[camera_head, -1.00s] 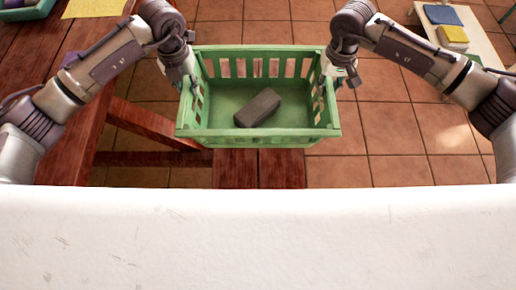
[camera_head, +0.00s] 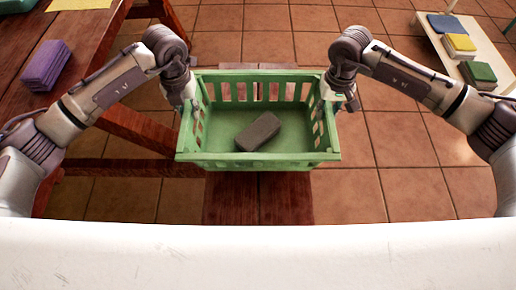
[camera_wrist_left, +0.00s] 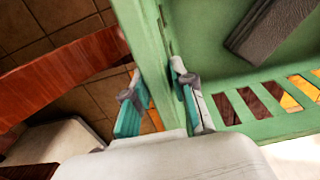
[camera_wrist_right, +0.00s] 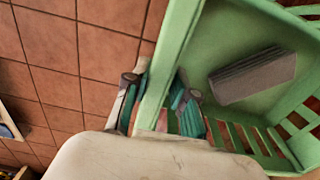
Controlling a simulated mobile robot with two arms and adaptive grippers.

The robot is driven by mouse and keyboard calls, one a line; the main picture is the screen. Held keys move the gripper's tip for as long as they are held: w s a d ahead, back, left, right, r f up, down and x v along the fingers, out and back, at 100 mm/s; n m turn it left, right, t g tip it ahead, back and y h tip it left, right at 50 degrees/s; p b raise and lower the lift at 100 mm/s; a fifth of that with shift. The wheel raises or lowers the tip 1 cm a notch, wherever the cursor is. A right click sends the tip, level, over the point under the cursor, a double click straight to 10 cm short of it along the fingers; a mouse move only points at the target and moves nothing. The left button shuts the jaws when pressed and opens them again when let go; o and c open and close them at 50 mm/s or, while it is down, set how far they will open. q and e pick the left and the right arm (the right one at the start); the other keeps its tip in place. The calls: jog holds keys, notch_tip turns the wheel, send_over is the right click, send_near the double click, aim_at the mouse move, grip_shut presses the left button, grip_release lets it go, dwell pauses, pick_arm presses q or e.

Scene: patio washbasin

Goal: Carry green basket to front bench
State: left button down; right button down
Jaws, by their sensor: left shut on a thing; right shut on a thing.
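The green basket (camera_head: 230,160) is held level between my two grippers in the head view, above a dark red wooden bench (camera_head: 258,205). A dark grey block (camera_head: 259,132) lies inside it. My left gripper (camera_head: 193,100) is shut on the basket's left side wall; the left wrist view shows its fingers (camera_wrist_left: 160,100) on either side of the wall. My right gripper (camera_head: 330,97) is shut on the right side wall; the right wrist view shows its fingers (camera_wrist_right: 155,100) on either side too. Whether the basket touches the bench is hidden.
A red wooden table (camera_head: 75,50) stands at the left with purple folded cloths (camera_head: 45,65) on it. A pale low bench (camera_head: 480,45) at the upper right bears blue, yellow and green stacks. Tiled floor (camera_head: 400,150) is clear to the right.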

pick_arm(q)
jog(key=shift+a+f, duration=0.1)
jog(key=shift+f, duration=0.05)
pick_arm(e)
jog(key=shift+d+f, duration=0.1)
jog(key=shift+f, duration=0.05)
